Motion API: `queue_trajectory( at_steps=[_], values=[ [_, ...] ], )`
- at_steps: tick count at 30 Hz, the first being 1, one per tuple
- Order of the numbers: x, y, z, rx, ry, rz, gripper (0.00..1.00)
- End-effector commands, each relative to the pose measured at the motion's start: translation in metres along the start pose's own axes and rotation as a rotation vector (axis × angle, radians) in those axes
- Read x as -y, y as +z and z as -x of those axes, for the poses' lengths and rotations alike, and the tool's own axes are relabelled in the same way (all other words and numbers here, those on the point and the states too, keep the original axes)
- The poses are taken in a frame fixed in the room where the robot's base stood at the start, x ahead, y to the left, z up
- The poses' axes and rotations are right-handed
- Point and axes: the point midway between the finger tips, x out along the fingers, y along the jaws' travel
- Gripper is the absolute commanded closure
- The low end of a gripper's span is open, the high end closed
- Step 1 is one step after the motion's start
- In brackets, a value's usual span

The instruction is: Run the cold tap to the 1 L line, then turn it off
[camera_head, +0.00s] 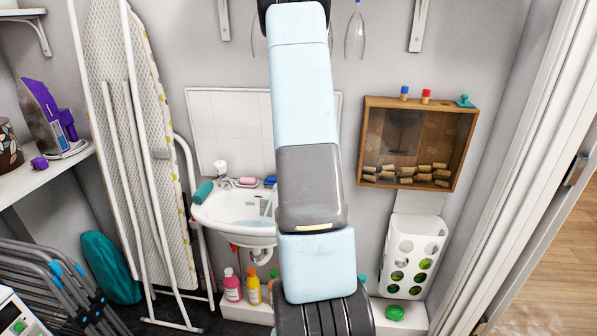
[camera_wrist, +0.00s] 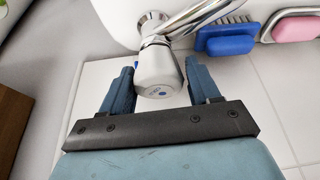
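The cold tap's white and chrome knob (camera_wrist: 160,75), with a small blue mark on its end, shows in the wrist view. My gripper (camera_wrist: 162,85) is open, with one blue finger on each side of the knob; I cannot tell if they touch it. In the head view my arm hides the gripper and this knob. The white basin (camera_head: 225,212) stands against the tiles behind my arm. Something pale bluish shows in the basin beside my arm, too small to make out. Neither the 1 L line nor the water level can be read.
A blue brush (camera_wrist: 228,40) and pink soap (camera_wrist: 295,28) sit close to the tap. A wooden cork box (camera_head: 367,150) hangs at right. An ironing board (camera_head: 135,150) leans at left. Pink (camera_head: 232,287) and yellow (camera_head: 253,287) bottles stand below the basin. Glasses hang above.

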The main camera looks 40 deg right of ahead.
Motion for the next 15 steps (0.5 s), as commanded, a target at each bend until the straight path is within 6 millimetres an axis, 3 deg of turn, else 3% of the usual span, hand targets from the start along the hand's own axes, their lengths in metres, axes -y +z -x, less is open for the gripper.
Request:
queue_trajectory(
  at_steps=[5, 15],
  values=[
    [0.0, -0.001, 0.017, -0.002, 0.0, 0.0, 0.39],
    [0.001, -0.001, 0.073, -0.004, -0.001, 0.001, 0.39]
  ],
)
